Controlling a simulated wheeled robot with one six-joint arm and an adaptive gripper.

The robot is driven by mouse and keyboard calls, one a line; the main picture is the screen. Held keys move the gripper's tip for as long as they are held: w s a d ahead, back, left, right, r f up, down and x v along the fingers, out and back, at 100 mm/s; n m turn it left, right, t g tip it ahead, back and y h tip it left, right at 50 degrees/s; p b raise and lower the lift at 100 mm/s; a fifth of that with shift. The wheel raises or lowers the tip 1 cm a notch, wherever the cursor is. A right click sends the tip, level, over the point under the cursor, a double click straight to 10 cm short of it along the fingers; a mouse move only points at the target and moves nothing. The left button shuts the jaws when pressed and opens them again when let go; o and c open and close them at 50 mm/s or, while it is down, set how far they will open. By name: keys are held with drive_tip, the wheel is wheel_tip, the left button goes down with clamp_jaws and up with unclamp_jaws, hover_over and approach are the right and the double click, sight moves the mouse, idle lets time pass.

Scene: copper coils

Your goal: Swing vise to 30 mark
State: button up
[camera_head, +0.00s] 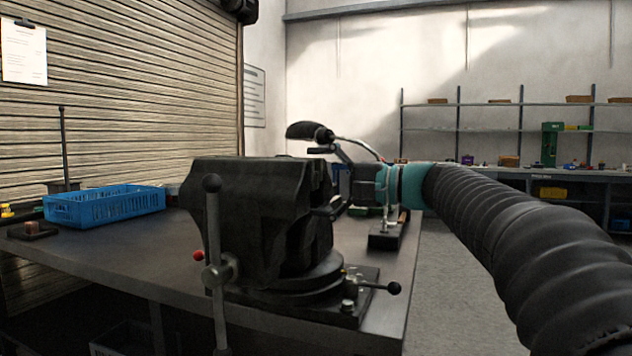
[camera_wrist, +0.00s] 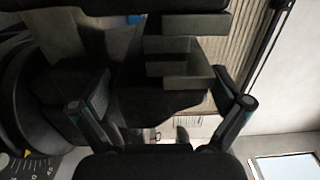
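The black vise (camera_head: 255,220) stands on the front right part of the workbench, on a round swivel base (camera_head: 290,285). Its jaws point away to the right, and its grey screw handle (camera_head: 213,240) hangs upright at the near end. My gripper (camera_head: 342,200) reaches in from the right at the vise's far end, partly hidden behind it. In the wrist view, my gripper (camera_wrist: 160,95) has its fingers wide apart, on either side of a dark part of the vise (camera_wrist: 150,105); contact is unclear.
A blue crate (camera_head: 105,206) sits on the workbench (camera_head: 130,255) to the left. A small lever with a ball end (camera_head: 380,287) sticks out at the base's right. A dark block (camera_head: 388,238) lies behind the vise. Open floor (camera_head: 450,290) lies to the right.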

drive_tip(key=c, duration=1.3)
drive_tip(key=shift+d, duration=0.15)
